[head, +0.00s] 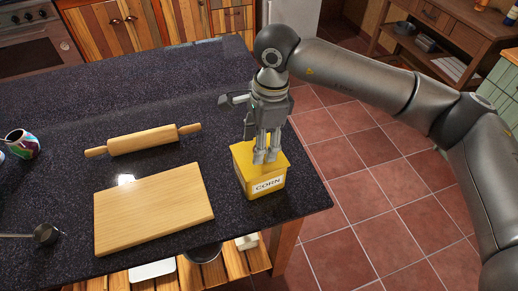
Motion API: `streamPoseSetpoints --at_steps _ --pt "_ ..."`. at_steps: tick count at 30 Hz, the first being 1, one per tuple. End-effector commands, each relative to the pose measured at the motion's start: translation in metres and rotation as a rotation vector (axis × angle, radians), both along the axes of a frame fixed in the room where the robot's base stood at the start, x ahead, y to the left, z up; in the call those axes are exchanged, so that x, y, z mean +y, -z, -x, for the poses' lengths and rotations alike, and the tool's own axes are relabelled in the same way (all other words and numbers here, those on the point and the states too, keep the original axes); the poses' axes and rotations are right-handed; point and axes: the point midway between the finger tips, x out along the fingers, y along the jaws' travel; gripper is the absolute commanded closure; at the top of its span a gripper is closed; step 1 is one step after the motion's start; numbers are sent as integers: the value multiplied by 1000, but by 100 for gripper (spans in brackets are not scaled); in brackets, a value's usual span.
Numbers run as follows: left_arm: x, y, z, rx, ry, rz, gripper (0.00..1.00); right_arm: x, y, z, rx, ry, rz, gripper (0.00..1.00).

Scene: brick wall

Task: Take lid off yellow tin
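The yellow tin (262,185) stands upright near the right edge of the dark counter, with a white label reading CORN on its front. Its yellow lid (241,153) is on top, level with the rim. My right gripper (265,156) reaches down from above with its fingertips at the middle of the lid. The two fingers are close together, and they hide any knob or handle there. I cannot tell whether they are closed on something. My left gripper is not in view.
A wooden cutting board (152,210) lies left of the tin, with a rolling pin (143,140) behind it. A metal measuring cup (45,234) and a colourful mug (22,143) are at the far left. The counter's right edge (326,190) is close to the tin.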

Motion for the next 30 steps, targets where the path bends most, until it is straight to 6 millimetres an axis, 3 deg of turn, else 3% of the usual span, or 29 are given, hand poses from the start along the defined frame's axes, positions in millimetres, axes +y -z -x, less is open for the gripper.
streamPoseSetpoints --at_steps 10,21,30 --pt "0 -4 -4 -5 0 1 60 1 11 1 0 -1 0 49" --pt "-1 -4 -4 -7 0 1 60 1 11 1 0 -1 0 97" --pt "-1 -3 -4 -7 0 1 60 1 9 0 -1 -1 0 99"
